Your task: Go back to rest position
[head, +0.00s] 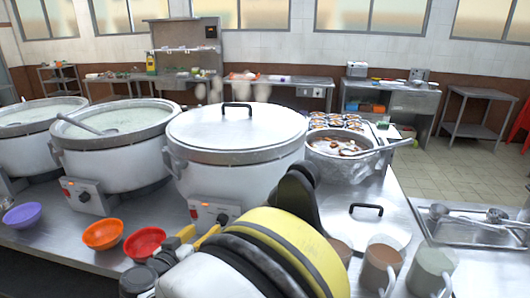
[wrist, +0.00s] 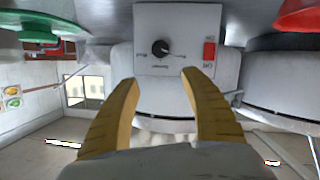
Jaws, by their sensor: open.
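My gripper (head: 186,240) is low in front of the lidded white stockpot (head: 235,150), with its yellow fingers apart. In the wrist view my gripper (wrist: 163,78) is open with nothing between its fingers. That view looks upside down. The pot's control panel (wrist: 178,25), with a black knob (wrist: 160,48) and a red switch (wrist: 209,52), lies beyond the fingertips. I cannot tell whether the fingers touch it. In the head view my arm crosses the lower middle and hides part of the counter.
Purple (head: 22,216), orange (head: 103,234) and red (head: 145,243) bowls sit along the counter's front edge. A green bowl (wrist: 40,30) shows in the wrist view. Open stockpots (head: 110,140) stand left. A ladle pot (head: 342,155) and mugs (head: 383,262) stand right.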

